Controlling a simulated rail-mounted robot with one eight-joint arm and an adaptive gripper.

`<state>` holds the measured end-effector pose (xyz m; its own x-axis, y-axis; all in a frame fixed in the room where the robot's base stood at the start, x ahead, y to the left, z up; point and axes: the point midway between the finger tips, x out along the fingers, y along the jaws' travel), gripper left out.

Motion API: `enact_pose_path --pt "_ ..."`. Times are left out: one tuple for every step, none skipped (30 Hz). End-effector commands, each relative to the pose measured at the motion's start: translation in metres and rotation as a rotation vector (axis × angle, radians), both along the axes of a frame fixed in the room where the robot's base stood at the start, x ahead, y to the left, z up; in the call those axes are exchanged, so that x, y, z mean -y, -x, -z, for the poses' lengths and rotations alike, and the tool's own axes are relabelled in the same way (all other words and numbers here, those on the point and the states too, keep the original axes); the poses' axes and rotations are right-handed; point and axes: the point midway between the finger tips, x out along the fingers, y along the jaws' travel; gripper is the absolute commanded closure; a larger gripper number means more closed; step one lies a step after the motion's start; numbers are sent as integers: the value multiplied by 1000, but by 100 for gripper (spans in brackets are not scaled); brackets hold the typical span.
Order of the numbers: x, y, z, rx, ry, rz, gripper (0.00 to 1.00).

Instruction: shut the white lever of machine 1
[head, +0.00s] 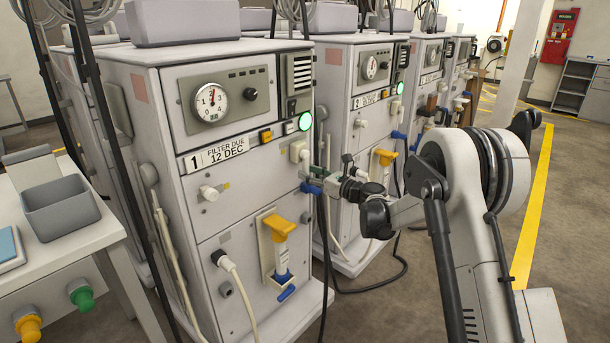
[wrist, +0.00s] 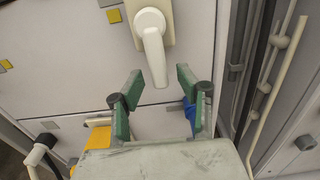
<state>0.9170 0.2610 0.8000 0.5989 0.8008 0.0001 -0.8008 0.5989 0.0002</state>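Machine 1 (head: 178,165) is the near white cabinet, with a "1 FILTER DUE 12 DEC" label. Its white lever (head: 299,151) is on the right of the front panel, below the green light. In the wrist view the white lever (wrist: 153,50) is on a cream plate (wrist: 160,10), its handle pointing down in the picture. My gripper (wrist: 157,82) is open, with green finger pads on either side of the handle's lower end. I see no contact. In the head view my gripper (head: 316,180) is just below and right of the lever, its fingers small.
A blue handle (head: 311,188) is close to my gripper and shows behind the right finger in the wrist view (wrist: 189,112). A yellow lever (head: 279,225) is below it on the panel. Machine 2 (head: 350,125) stands behind to the right. Floor is free at the right.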

Motion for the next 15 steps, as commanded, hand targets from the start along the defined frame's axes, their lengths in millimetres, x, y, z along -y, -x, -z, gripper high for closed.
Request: enact_pose_path --pt "-6 -4 1 0 0 -2 65" --pt "-8 -5 1 0 0 -2 65" --pt "-11 -7 1 0 0 -1 65" --pt "-12 -9 1 0 0 -1 65" --pt "-13 -10 1 0 0 0 65" --pt "-15 -11 0 0 0 0 65" --pt "-15 -12 0 0 0 0 65" --pt "-16 -12 0 0 0 1 65" --pt "-16 -12 0 0 0 1 65" --pt "-16 -13 0 0 0 1 65" --pt "-17 -13 0 0 0 1 65" --pt "-17 -13 0 0 0 1 65" --pt "-17 -13 0 0 0 1 65" --pt "-17 -12 0 0 0 1 65" --pt "-17 -12 0 0 0 0 65"
